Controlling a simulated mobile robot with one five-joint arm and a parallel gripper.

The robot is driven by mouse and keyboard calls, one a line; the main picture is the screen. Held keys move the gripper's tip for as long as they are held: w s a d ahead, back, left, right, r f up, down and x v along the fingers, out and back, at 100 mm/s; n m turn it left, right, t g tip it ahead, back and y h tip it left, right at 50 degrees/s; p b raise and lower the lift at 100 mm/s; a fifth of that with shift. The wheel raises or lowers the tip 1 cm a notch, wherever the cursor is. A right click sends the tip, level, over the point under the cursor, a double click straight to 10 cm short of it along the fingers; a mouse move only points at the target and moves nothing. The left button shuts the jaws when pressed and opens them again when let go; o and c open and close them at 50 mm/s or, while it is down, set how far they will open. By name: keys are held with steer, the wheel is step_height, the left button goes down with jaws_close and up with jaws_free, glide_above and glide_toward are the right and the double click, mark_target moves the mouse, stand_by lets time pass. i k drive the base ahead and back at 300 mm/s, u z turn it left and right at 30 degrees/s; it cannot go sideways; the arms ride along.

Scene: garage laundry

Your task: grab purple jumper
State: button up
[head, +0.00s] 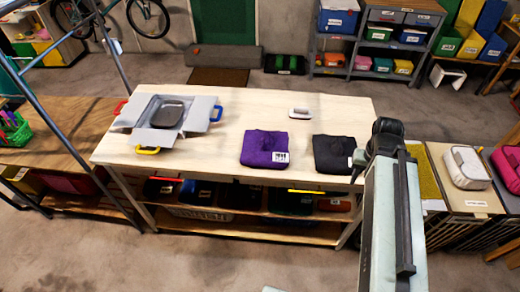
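The purple jumper (264,147) lies folded on the pale wooden table, near the middle of its front edge. It has a white label at its lower right corner. A folded black jumper (331,153) lies to its right, with a gap between them. My arm rises from the bottom right, in front of the table's right end. My gripper (358,161) seems to be the small dark part beside the black jumper, right of and apart from the purple jumper. Its fingers are too small and hidden to tell open from shut.
A grey open box with coloured handles (198,112) stands on the table's left. A small white item (300,113) lies behind the jumpers. The table (240,104) is otherwise mostly clear. Bins (243,196) fill its lower shelf. A ladder (52,122) stands at left; side tables flank both ends.

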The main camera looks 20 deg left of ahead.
mark_target(261, 148)
steer(key=u, duration=0.85)
steer(key=i, duration=1)
steer(key=u, duration=0.1)
steer(key=k, duration=1)
steer(key=u, duration=3)
steer(key=k, duration=0.9)
steer(key=z, duration=0.05)
